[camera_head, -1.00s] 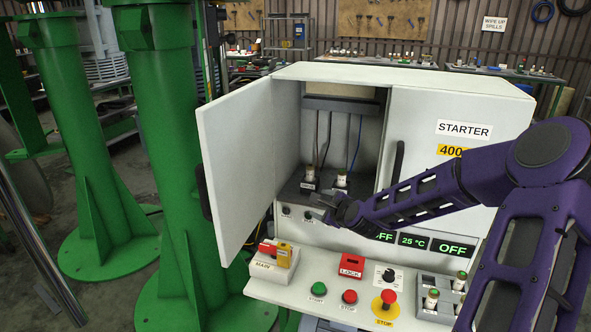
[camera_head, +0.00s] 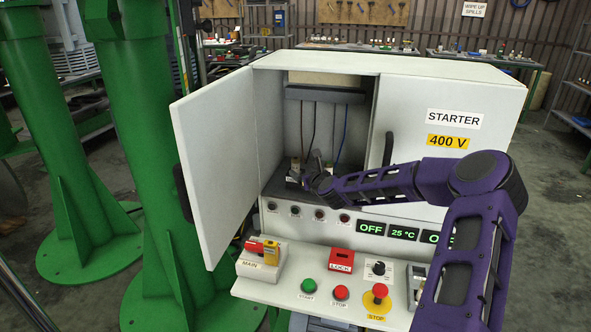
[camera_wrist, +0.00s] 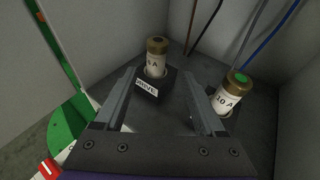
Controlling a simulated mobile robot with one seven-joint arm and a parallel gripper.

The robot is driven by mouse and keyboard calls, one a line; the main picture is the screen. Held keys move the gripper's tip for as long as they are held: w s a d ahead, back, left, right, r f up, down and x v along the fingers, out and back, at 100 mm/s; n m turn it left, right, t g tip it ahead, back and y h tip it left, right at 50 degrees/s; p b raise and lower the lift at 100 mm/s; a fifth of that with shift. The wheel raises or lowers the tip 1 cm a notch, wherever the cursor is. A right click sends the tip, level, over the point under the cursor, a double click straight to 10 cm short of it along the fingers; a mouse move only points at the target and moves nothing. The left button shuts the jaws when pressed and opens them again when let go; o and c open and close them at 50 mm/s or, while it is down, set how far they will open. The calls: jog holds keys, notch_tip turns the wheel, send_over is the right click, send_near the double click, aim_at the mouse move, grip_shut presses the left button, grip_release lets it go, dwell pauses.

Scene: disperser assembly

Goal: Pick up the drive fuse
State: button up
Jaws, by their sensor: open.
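The drive fuse (camera_wrist: 155,62), a pale cylinder with a brown cap, stands upright in a dark holder whose small tag seems to read DRIVE. In the head view the fuse (camera_head: 295,169) shows small inside the open cabinet. My gripper (camera_wrist: 162,76) is open and empty, its fingers pointing toward the fuse from above the holder, one to each side of it in the picture. I cannot tell whether they touch it. In the head view my gripper (camera_head: 311,174) is inside the cabinet opening, just right of the fuse.
A second fuse (camera_wrist: 230,93) marked 10 A, with a green-dotted cap, stands close to the right finger. The starter cabinet (camera_head: 450,95) has its left door (camera_head: 220,160) swung open. Wires hang behind the fuses. A control shelf (camera_head: 265,290) with buttons juts out below.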

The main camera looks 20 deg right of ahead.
aim_at(297, 168)
jog(key=x, duration=0.5)
jog(key=shift+w+a+r, duration=0.15)
jog(key=shift+a+r, duration=0.2)
jog(key=shift+w+f, duration=0.2)
jog(key=shift+w, duration=0.45)
grip_shut()
